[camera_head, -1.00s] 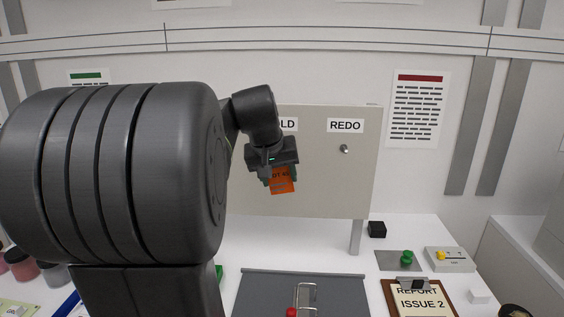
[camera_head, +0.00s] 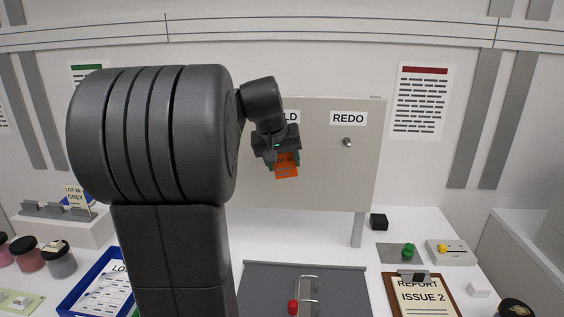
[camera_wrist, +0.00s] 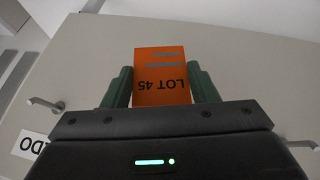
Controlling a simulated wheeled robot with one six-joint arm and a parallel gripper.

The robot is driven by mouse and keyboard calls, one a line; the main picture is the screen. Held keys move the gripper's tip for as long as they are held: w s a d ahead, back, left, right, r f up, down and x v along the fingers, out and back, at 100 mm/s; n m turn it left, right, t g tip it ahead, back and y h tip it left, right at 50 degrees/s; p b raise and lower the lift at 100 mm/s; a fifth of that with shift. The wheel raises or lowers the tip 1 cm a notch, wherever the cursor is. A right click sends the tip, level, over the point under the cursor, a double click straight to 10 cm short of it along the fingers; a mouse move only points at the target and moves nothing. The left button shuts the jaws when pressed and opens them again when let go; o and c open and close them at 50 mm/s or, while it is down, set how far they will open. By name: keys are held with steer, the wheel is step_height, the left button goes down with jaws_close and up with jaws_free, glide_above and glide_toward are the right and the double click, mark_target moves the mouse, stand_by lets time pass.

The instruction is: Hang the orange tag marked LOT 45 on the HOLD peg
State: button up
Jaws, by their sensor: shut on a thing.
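The orange tag marked LOT 45 (camera_head: 287,170) is held in my gripper (camera_head: 283,156). In the wrist view the tag (camera_wrist: 162,75) sits upside down between the two green fingers of my gripper (camera_wrist: 162,88). The HOLD peg is hidden behind my arm in the head view. In the wrist view a metal peg (camera_wrist: 302,145) shows at the right edge, partly cut off; I cannot read its label there.
The REDO label (camera_head: 348,118) and its peg (camera_head: 347,142) are to the right; this peg (camera_wrist: 45,105) also shows in the wrist view. Below are a grey mat (camera_head: 265,280), a clipboard (camera_head: 420,297) and a black block (camera_head: 379,222). Jars (camera_head: 60,262) and a blue tray (camera_head: 85,290) stand left.

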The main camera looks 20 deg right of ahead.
steer(key=w+d+f+p, duration=0.1)
steer(key=w+d, duration=0.1)
steer(key=w, duration=0.3)
steer(key=shift+w+d+p, duration=0.15)
steer(key=shift+d+p, duration=0.15)
steer(key=shift+p, duration=0.1)
steer(key=shift+f, duration=0.1)
stand_by(0.4)
stand_by(0.4)
steer(key=o, duration=1.2)
steer(key=b+v, duration=0.1)
steer(key=v, duration=1.2)
steer(key=shift+a+r+b, duration=0.2)
steer(key=shift+r+b, duration=0.15)
steer(key=shift+b, duration=0.05)
steer(key=shift+f, duration=0.1)
